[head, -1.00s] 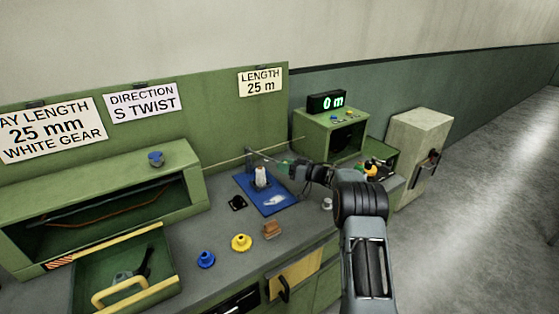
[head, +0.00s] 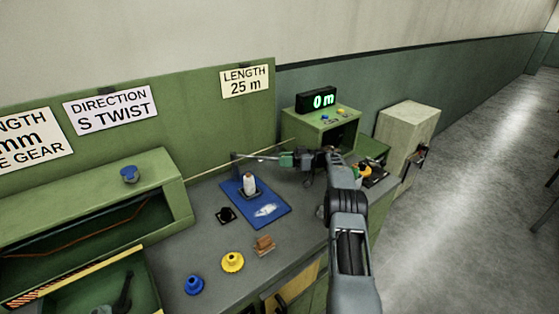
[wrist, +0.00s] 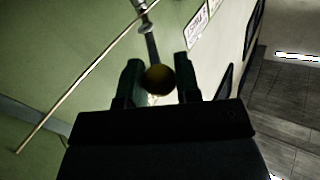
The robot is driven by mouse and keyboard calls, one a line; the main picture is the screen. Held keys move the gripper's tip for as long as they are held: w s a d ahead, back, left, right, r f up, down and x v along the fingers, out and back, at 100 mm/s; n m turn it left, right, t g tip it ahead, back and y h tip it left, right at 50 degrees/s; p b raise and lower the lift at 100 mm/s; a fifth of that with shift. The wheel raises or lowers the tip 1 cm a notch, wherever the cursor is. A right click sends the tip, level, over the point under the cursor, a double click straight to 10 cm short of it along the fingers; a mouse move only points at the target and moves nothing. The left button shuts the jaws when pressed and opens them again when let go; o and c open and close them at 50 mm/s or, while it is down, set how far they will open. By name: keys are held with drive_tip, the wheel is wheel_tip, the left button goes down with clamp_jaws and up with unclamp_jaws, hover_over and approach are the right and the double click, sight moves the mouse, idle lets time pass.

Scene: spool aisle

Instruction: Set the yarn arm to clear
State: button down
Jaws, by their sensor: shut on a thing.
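The yarn arm (head: 264,158) is a thin dark rod above the back of the bench in the head view. In the wrist view its dark shaft (wrist: 152,45) runs up from a brass ball knob (wrist: 158,79) to a grey mount. My gripper (head: 288,159) is at the rod's right end in the head view. In the wrist view my gripper (wrist: 158,85) has a finger on each side of the knob and is shut on it. The knob is hidden by the fingers in the head view.
A pale rod (wrist: 75,88) passes close by, left of my fingers.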

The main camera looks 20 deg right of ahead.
drive_tip(key=shift+d, duration=0.1)
drive_tip(key=c, duration=1)
unclamp_jaws()
drive_tip(key=shift+s, duration=0.1)
drive_tip(key=shift+o, duration=0.9)
drive_tip(key=shift+r, duration=0.1)
drive_tip(key=r, duration=0.3)
drive_tip(key=shift+s+a+r, duration=0.2)
drive_tip(key=shift+r, duration=0.15)
drive_tip(key=s+a+r+b, duration=0.2)
drive_tip(key=s+r, duration=0.7)
drive_tip(key=s, duration=0.4)
drive_tip(key=shift+s+b, duration=0.2)
drive_tip(key=shift+b, duration=0.15)
drive_tip(key=shift+r, duration=0.1)
